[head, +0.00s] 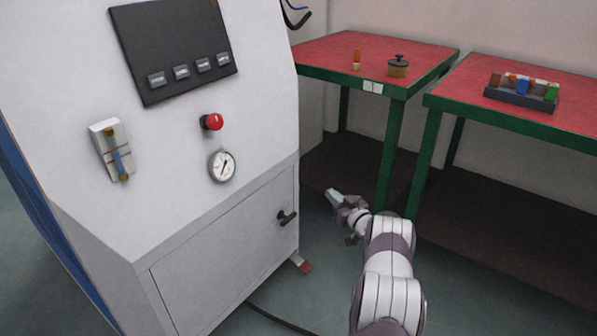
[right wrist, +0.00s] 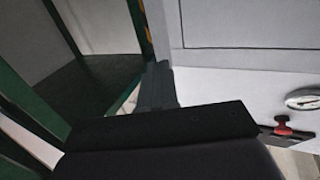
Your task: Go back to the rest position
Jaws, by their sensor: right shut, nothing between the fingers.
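My right gripper (head: 335,197) hangs in the open space between the white cabinet and the green-legged tables. Its shut, empty fingers also show in the right wrist view (right wrist: 157,88). The white gas generator cabinet (head: 225,262) stands at the left, with a dark panel (head: 172,48), a red knob (head: 212,122), a round gauge (head: 222,166) and a flow meter (head: 112,150) on its front. A dark door handle (head: 287,217) is left of my right gripper and apart from it. My left gripper is not in view.
A red-topped table (head: 330,48) holds a small orange-and-yellow item (head: 356,60) and a round dark-lidded pot (head: 398,66). A second table (head: 470,72) at the right holds a rack (head: 520,97) of coloured pieces. A black cable (head: 275,319) lies on the floor.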

